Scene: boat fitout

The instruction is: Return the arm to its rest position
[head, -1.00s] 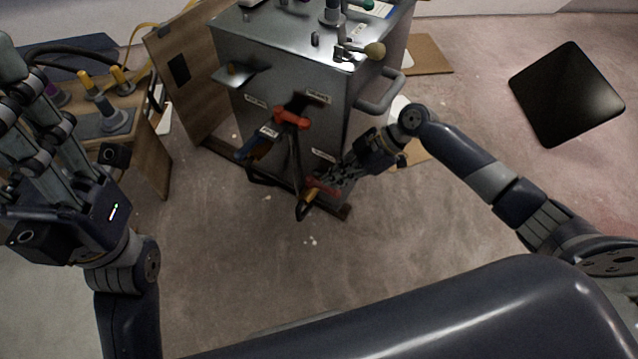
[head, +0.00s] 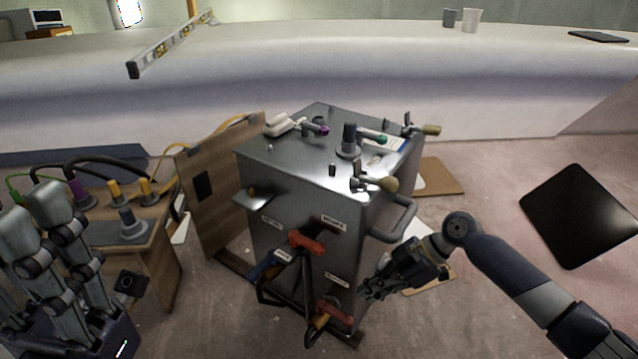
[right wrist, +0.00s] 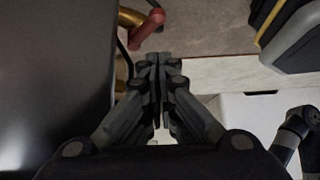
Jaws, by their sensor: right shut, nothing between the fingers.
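My right arm (head: 500,265) reaches in from the lower right of the head view. Its gripper (head: 368,291) is shut and empty, low beside the right part of the metal cabinet's front, near the lower red-and-orange handle (head: 333,313). I cannot tell whether it touches the cabinet. In the right wrist view the gripper's fingers (right wrist: 157,62) meet at the tips with nothing between them. My left gripper (head: 40,215) points up at the lower left of the head view, in front of the wooden bench; whether its fingers are apart is unclear.
The metal cabinet (head: 285,160) carries valves and handles on top, with a grab handle (head: 398,224) on its right side. A wooden bench (head: 160,255) with plugs stands left. A black panel (head: 580,215) lies right. Floor between cabinet and panel is partly clear.

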